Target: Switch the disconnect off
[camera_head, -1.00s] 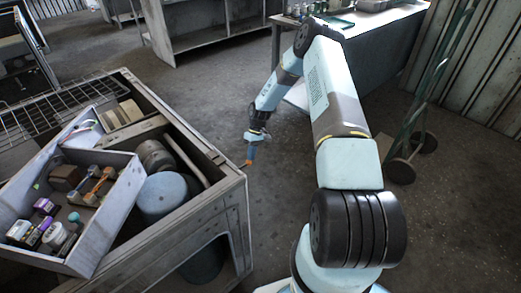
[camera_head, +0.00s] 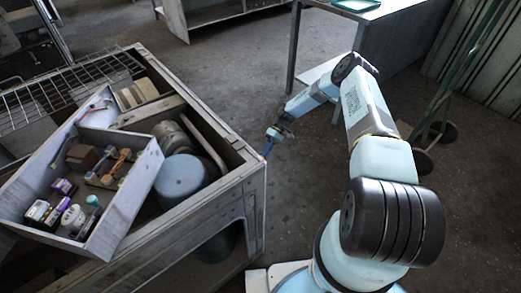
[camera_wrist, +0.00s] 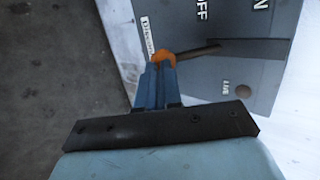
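The disconnect (camera_wrist: 228,78) is a grey panel in the wrist view, marked OFF and ON along its top, with a label at its left edge. Its dark lever (camera_wrist: 200,51) points left, on the OFF side, and ends in an orange knob (camera_wrist: 163,59). My gripper (camera_wrist: 158,72) has its blue fingers close together, their tips at the knob and seeming to touch it. Whether part of the knob sits between them is hidden. In the head view my gripper (camera_head: 267,148) is beside the right side of the grey housing (camera_head: 254,185); the disconnect's face is hidden there.
A round LIVE lamp (camera_wrist: 243,91) on the panel looks dull. A tray of small parts (camera_head: 118,205) lies tilted on the housing. A bench (camera_head: 392,18) and a green hand truck (camera_head: 470,85) stand beyond. The floor right of the housing is open.

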